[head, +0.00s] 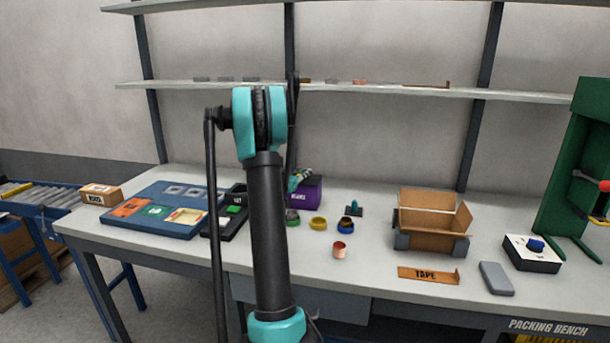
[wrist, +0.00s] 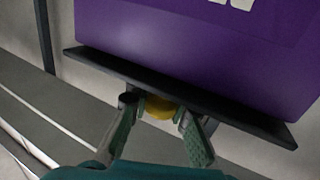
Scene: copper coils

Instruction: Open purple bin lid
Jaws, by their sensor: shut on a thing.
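The purple bin (head: 309,193) stands on the bench behind my arm in the head view, its left part hidden by the arm. In the wrist view its purple face (wrist: 190,50) with part of a white marking fills the top. A dark lid edge (wrist: 230,108) runs slantwise along the purple face. My gripper (wrist: 157,110) has its two fingers on either side of a yellow knob (wrist: 160,106) beside this dark edge, and is shut on it. In the head view my gripper (head: 298,179) is small and partly hidden at the bin's upper left.
Several small coloured rings and a copper cup (head: 339,250) lie in front of the bin. A blue tray board (head: 160,226) is to the left. An open cardboard box (head: 428,222) stands right, with a tape strip (head: 428,274) before it. A shelf (head: 380,90) runs above.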

